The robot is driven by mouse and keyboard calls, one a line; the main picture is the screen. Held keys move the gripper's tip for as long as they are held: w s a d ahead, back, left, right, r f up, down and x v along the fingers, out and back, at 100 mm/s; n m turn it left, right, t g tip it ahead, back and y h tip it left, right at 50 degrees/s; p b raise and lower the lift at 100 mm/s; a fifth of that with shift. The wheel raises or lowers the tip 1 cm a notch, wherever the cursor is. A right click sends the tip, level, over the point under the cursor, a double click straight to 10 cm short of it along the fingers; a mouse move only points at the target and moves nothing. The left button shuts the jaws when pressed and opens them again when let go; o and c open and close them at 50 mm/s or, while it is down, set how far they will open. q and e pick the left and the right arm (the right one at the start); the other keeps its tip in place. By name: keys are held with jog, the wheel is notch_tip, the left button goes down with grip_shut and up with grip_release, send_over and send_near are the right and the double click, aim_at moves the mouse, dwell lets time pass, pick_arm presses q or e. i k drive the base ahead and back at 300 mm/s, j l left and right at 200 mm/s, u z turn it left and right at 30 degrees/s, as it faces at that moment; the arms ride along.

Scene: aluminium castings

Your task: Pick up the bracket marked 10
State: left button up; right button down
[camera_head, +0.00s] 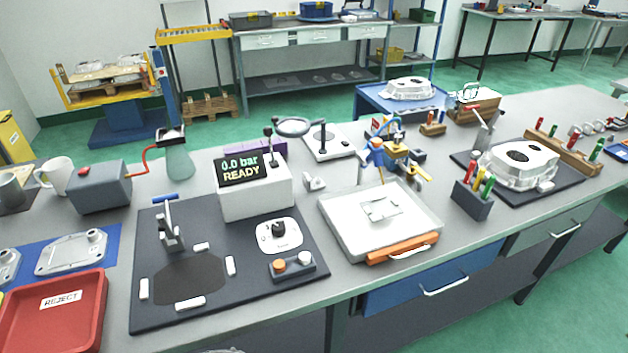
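No number 10 can be read on any part, so I cannot tell which one is the bracket marked 10. A flat pale metal casting (72,252) with raised bosses lies on a blue mat (112,238) at the left. A second similar casting (8,266) is cut off by the left edge. A small pale metal piece (315,182) stands on the bench right of the display box. A thin light plate (381,208) lies on a white square slab (345,228) with an orange handle. Neither of my grippers shows in the view.
A red REJECT tray (60,335) sits at the front left. A black mat with a toggle clamp (170,230) and a display box (255,195) fill the centre left. A pen holder (473,203) and large casting (520,165) stand at the right.

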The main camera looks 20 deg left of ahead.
aim_at(311, 186)
jog(key=i+l+u, duration=0.15)
jog(key=u, duration=0.3)
jog(key=i+l+u, duration=0.1)
jog(key=l+u, duration=0.3)
jog(key=i+l+u, duration=0.1)
jog(key=u, duration=0.35)
jog(key=l, duration=0.1)
